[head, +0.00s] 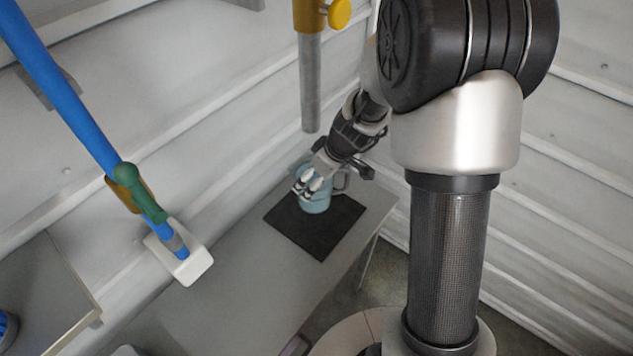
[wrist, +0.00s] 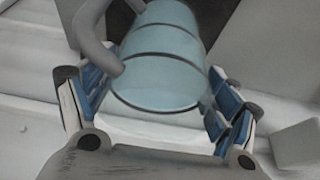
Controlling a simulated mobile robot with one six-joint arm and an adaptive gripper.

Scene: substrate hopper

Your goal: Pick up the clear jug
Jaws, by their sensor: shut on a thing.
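The clear jug (head: 316,203) is a pale blue, see-through vessel with a grey handle. In the head view it is at the dark square mat (head: 330,232) on the grey table, partly hidden by my gripper. I cannot tell whether it touches the mat. In the wrist view the jug (wrist: 160,62) fills the upper middle, with its handle (wrist: 95,40) to the left. My gripper (head: 308,186) reaches down to the jug from above right. In the wrist view its blue-padded fingers (wrist: 155,105) lie on both sides of the jug, shut on it.
A yellow fitting with a grey pipe (head: 310,85) hangs above and behind the jug. A blue pipe with a green valve handle (head: 140,190) and white end block (head: 185,262) stands at left. The table (head: 240,285) is bare left of the mat.

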